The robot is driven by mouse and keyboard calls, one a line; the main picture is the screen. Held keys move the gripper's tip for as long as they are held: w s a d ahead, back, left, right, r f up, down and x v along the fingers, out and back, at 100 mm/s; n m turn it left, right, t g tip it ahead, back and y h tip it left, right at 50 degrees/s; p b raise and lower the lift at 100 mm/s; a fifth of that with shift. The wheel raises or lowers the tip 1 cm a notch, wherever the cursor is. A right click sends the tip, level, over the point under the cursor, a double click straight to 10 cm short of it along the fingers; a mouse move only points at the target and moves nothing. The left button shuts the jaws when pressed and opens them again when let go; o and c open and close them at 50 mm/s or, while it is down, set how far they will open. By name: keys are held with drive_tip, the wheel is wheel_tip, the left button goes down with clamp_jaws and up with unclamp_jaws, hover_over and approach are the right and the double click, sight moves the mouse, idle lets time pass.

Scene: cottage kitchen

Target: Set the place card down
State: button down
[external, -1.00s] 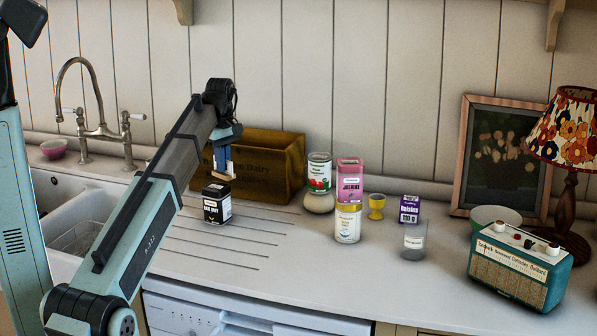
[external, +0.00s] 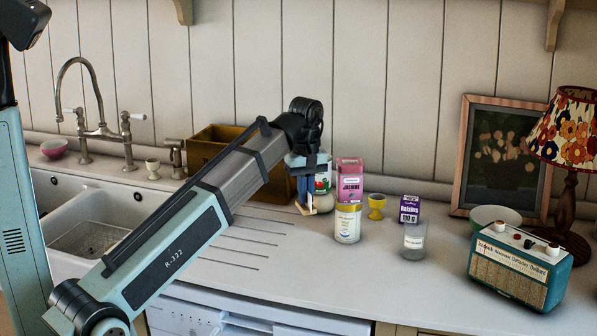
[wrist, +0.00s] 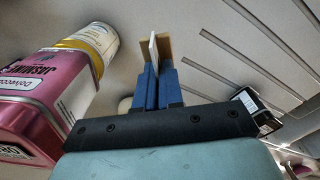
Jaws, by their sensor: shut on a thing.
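My gripper (external: 306,188) is over the worktop, just left of the yellow-and-white tin (external: 347,224). Its blue fingers are shut on the place card (external: 309,207), a small pale piece with a wooden-looking side. In the wrist view the card (wrist: 161,50) stands out from between the fingertips (wrist: 158,72). Its printed face cannot be read. The external view does not show clearly whether its lower edge touches the worktop.
The pink Jasmine tin (external: 349,180) and a green-and-red tin (external: 322,178) stand close by. A yellow egg cup (external: 376,206), raisins box (external: 409,208) and labelled glass (external: 414,241) are right. A dark tin (wrist: 255,108) shows in the wrist view. Worktop in front is clear.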

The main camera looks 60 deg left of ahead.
drive_tip(key=w+d+m, duration=0.3)
drive_tip(key=w+d, duration=0.2)
drive_tip(key=d, duration=0.6)
drive_tip(key=w+d+m, duration=0.2)
drive_tip(key=w+d, duration=0.3)
drive_tip(key=d, duration=0.6)
drive_tip(key=w+d+m, duration=0.3)
drive_tip(key=w+d, duration=0.2)
drive_tip(key=d, duration=0.6)
drive_tip(key=shift+s+a+f, duration=0.1)
drive_tip(key=shift+a+f, duration=0.05)
drive_tip(key=shift+f, duration=4.25)
drive_tip(key=shift+f, duration=0.2)
drive_tip(key=c, duration=1.3)
unclamp_jaws()
drive_tip(key=shift+r, duration=0.2)
wheel_tip(320, 180, up, 12)
